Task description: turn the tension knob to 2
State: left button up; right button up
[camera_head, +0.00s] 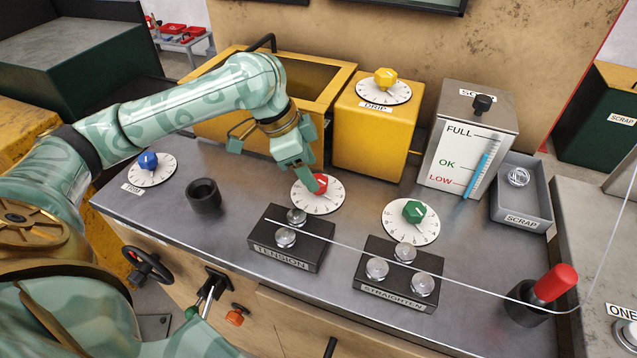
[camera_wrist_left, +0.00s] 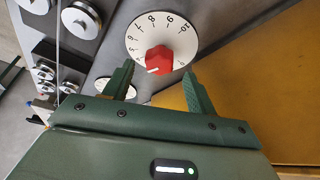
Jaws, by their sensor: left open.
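The tension knob (camera_head: 320,184) is red and sits on a white numbered dial (camera_head: 321,205) behind the block labelled TENSION (camera_head: 292,256). In the left wrist view the red knob (camera_wrist_left: 158,60) lies just past the fingertips, between their lines. Its white mark points to the lower left of that picture; I cannot read the number there for certain. My left gripper (camera_head: 307,178) is over the dial and partly hides it. It also shows in the left wrist view (camera_wrist_left: 157,76), open, with its two fingers apart and nothing between them. My right gripper is not in view.
A wire (camera_head: 420,272) runs over the TENSION and STRAIGHTEN rollers. A green knob (camera_head: 413,211) stands to the right, a yellow DRIP box (camera_head: 372,136) behind, a dark cup (camera_head: 204,195) and blue knob (camera_head: 148,161) to the left.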

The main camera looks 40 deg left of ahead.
pick_arm(q)
jog(key=b+x, duration=0.1)
jog(key=x, duration=0.2)
jog(key=shift+w+f, duration=0.1)
jog(key=shift+f, duration=0.1)
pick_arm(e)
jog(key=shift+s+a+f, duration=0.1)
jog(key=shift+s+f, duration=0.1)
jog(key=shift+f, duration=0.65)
pick_arm(q)
jog(key=shift+r, duration=0.1)
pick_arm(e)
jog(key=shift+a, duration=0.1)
